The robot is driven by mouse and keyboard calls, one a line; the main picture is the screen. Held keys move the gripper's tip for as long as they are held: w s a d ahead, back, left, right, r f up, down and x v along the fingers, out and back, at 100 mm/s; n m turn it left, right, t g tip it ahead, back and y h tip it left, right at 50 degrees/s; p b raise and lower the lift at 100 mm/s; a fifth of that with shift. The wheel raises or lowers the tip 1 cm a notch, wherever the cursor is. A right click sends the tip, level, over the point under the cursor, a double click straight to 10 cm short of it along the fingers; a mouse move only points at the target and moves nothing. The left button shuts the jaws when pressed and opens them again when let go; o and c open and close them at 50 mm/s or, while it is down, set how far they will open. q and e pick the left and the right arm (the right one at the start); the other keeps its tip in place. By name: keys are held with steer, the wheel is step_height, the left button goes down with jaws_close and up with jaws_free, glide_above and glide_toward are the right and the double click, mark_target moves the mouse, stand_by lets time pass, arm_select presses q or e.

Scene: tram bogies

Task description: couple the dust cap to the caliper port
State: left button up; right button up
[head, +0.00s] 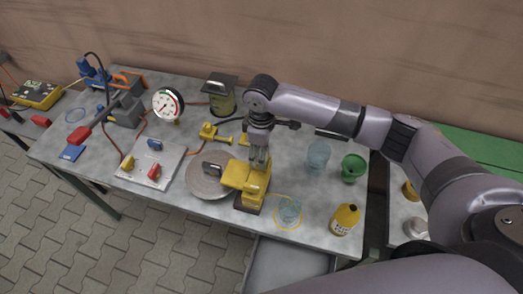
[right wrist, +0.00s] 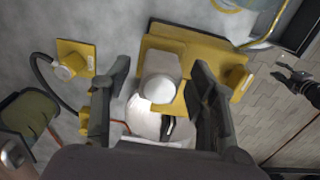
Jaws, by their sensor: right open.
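The yellow caliper (head: 246,182) stands at the brake disc (head: 202,186) near the table's front edge. My right gripper (head: 259,160) points down over the caliper. In the right wrist view its jaws (right wrist: 152,90) are open, one finger on each side of a pale grey, round-ended piece (right wrist: 160,80). Behind that piece is the caliper's yellow body (right wrist: 205,65). I cannot tell whether the grey piece is the dust cap or the port, or whether a finger touches it. A dark gripper-like shape (right wrist: 298,84), possibly my left one, shows small over the floor.
A yellow plate with a pale round fitting and black hose (right wrist: 75,68) is beside the caliper. A lantern (head: 221,98), dial gauge (head: 168,104), blue glass (head: 318,157), green cup (head: 353,168) and yellow bottle (head: 345,219) stand around. A drawer (head: 290,268) is open in front.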

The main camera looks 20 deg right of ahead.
step_height(320, 180, up, 12)
stand_by(0.6)
stand_by(0.5)
